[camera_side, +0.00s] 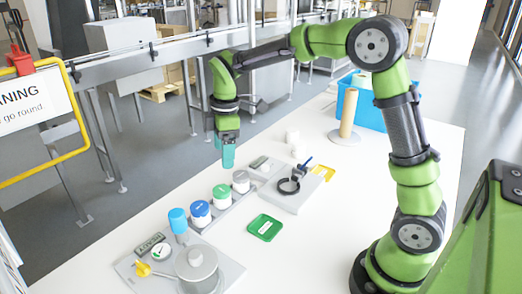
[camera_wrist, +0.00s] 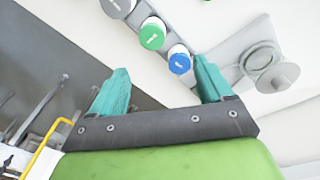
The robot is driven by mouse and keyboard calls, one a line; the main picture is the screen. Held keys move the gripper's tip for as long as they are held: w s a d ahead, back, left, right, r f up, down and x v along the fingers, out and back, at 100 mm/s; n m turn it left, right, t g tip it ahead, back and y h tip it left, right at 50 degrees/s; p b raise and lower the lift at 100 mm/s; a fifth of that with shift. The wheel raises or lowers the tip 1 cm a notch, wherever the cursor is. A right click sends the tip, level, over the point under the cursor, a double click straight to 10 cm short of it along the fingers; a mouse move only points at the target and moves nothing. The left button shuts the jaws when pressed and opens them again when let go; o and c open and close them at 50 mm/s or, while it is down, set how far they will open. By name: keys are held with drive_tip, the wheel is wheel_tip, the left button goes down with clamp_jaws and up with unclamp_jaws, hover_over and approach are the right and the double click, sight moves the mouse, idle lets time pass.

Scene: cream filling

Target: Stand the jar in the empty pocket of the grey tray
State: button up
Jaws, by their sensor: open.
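A grey tray (camera_side: 236,203) runs as a narrow strip along the table. Three capped white jars stand upright in a row along it: a blue-lidded jar (camera_side: 200,212), a green-lidded jar (camera_side: 222,195) and a grey-lidded jar (camera_side: 241,181). A taller blue-topped cylinder (camera_side: 178,221) stands at the row's near end. I cannot make out an empty pocket. My gripper (camera_side: 228,158) is open and empty, above and behind the grey-lidded end. In the wrist view, its teal fingers (camera_wrist: 160,75) are apart, and the green lid (camera_wrist: 152,36) and blue lid (camera_wrist: 179,62) lie beyond them.
A grey round-topped machine (camera_side: 196,263) stands at the near left beside a READY plate (camera_side: 151,244). A small green tray (camera_side: 264,228) lies in front. A grey board holds a black ring (camera_side: 288,187). A tan roll (camera_side: 347,113) and blue bin (camera_side: 362,102) stand behind.

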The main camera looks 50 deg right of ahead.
drive_tip(key=s+a+r+m+t, duration=0.1)
drive_tip(key=s+r+m+t, duration=0.2)
drive_tip(key=s+m, duration=0.4)
drive_tip(key=s+a+r+m+t+y, duration=0.1)
drive_tip(key=s+r+m+t, duration=0.2)
drive_tip(key=s+m, duration=0.5)
drive_tip(key=shift+s+r+y, duration=0.3)
drive_tip(key=shift+s, duration=2.85)
